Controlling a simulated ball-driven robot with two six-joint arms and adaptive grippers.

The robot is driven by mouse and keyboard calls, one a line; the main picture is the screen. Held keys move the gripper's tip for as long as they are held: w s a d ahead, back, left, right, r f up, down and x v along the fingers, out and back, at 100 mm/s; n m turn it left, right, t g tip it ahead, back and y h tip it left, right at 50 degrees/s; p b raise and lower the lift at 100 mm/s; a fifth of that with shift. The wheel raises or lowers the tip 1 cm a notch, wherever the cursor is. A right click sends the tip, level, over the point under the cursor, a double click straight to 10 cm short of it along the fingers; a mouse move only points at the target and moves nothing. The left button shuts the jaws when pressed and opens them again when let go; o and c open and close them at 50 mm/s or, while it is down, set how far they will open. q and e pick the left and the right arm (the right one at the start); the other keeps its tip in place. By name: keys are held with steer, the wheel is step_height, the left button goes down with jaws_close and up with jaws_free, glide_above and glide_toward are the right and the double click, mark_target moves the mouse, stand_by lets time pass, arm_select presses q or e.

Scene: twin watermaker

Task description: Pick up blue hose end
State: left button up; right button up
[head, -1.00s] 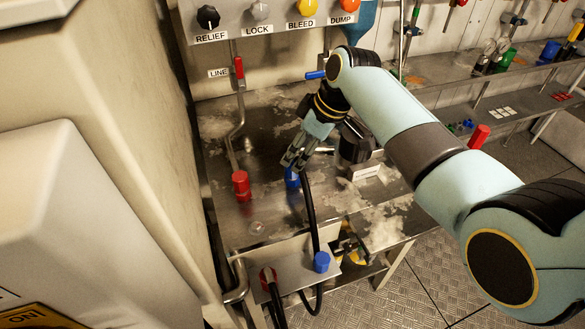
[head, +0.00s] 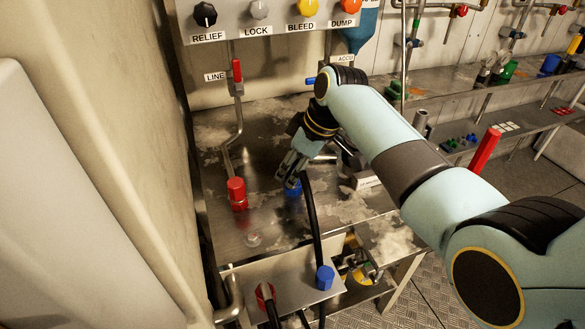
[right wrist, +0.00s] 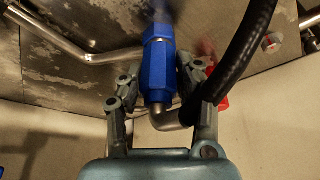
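The blue hose end (head: 293,190) is low over the metal bench, with the black hose (head: 312,220) running down from beside it. In the right wrist view the blue hose end (right wrist: 158,70) is a hex fitting with a metal elbow below it. My right gripper (head: 288,172) reaches down over it and partly hides it. My left gripper is not in view.
A red fitting (head: 237,193) stands on the bench to the left. A lower shelf (head: 285,285) carries a blue cap (head: 325,277) and a red-ringed port (head: 264,292). A labelled valve panel (head: 275,25) is at the back. A beige cabinet (head: 110,120) bounds the left side.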

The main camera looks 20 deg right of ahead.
steer(key=shift+f, duration=0.1)
jaws_close()
steer(key=shift+r, duration=0.45)
steer(key=v, duration=0.3)
steer(key=shift+a+r, duration=0.25)
steer(key=shift+r, duration=0.25)
steer(key=s+d+r+p, duration=0.1)
steer(key=s+d+r, duration=0.4)
steer(key=s, duration=0.4)
steer(key=shift+s+r, duration=0.3)
steer(key=shift+r, duration=0.45)
